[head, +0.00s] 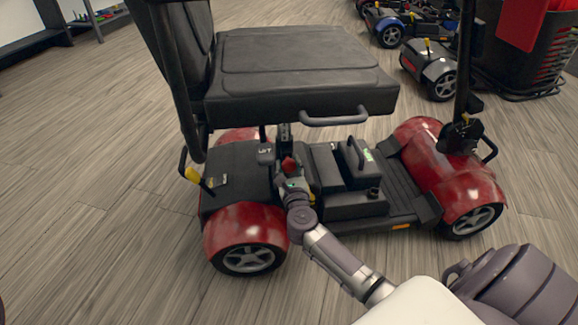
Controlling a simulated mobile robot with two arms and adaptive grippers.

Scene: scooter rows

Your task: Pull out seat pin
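A red scooter (240,225) stands in the middle of the head view, with a black padded seat (300,70) on a dark seat post (284,132). My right arm reaches in from the lower right, and my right gripper (287,170) is at the post under the seat. A small red part (289,163) shows at the gripper's tip; I cannot tell if it is the seat pin. The fingers are small and partly hidden, so whether they are open or shut is unclear. My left gripper is not in view.
The scooter's battery box (345,190) lies right of the gripper, and a grey handle (333,118) sticks out from the seat's edge. More scooters (430,68) stand at the back right. The floor (90,170) at left is clear.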

